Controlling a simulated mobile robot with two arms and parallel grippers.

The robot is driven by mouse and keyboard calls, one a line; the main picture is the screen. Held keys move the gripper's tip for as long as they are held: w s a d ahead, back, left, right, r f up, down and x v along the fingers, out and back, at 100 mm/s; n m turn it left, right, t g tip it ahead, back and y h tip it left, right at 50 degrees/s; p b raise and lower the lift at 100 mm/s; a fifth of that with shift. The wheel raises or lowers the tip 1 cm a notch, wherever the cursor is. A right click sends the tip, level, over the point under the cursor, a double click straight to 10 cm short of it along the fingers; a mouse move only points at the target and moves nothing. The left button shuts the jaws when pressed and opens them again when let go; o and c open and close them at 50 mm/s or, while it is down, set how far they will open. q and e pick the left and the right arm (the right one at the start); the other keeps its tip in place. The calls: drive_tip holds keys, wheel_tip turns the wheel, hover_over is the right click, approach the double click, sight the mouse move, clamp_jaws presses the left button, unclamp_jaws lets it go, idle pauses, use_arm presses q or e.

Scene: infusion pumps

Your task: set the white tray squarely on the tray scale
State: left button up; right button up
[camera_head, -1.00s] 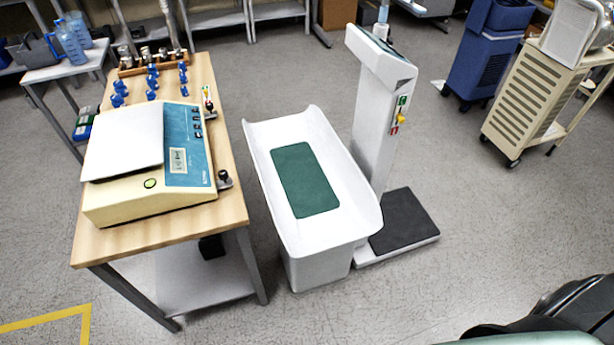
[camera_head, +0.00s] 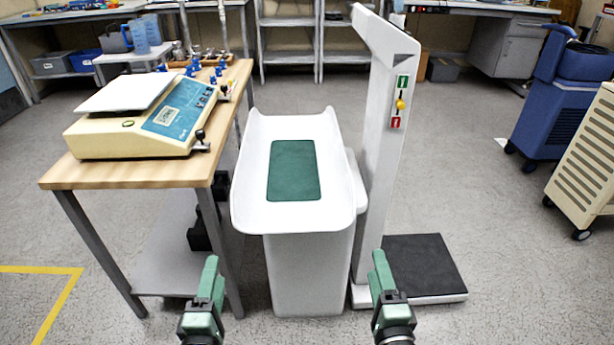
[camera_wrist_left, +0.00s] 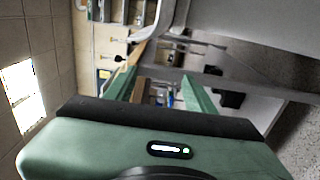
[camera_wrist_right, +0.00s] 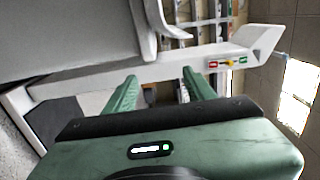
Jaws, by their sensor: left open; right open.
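The white tray (camera_head: 250,193) is a long trough with raised ends and a green pad (camera_head: 294,170) in its middle. It rests on a white pedestal (camera_head: 308,275) in the head view, beside a tall white column. Its pale underside fills the top right of the left wrist view (camera_wrist_left: 250,35) and the top left of the right wrist view (camera_wrist_right: 60,35). My left gripper (camera_head: 212,265) is open and empty, in front of the tray's near left corner. My right gripper (camera_head: 378,260) is open and empty, in front of the near right corner. Neither touches the tray.
A wooden table (camera_head: 120,178) stands left, bearing a cream bench scale (camera_head: 110,140) with a white plate. The column (camera_head: 378,150) with red and green labels and a black floor platform (camera_head: 420,265) stand right. A blue cabinet (camera_head: 555,100) is further right. Floor between is open.

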use_arm(q)
drive_tip(key=shift+w+a, duration=0.15)
drive_tip(key=shift+a, duration=0.05)
use_arm(e)
drive_tip(key=shift+w+a, duration=0.15)
use_arm(q)
drive_tip(key=w+d, duration=0.1)
drive_tip(key=w, duration=1.3)
drive_tip(key=shift+d, duration=0.3)
use_arm(e)
drive_tip(key=w+a, duration=0.1)
drive_tip(key=w, duration=1.3)
drive_tip(key=shift+a, duration=0.25)
use_arm(q)
drive_tip(key=shift+d, duration=0.1)
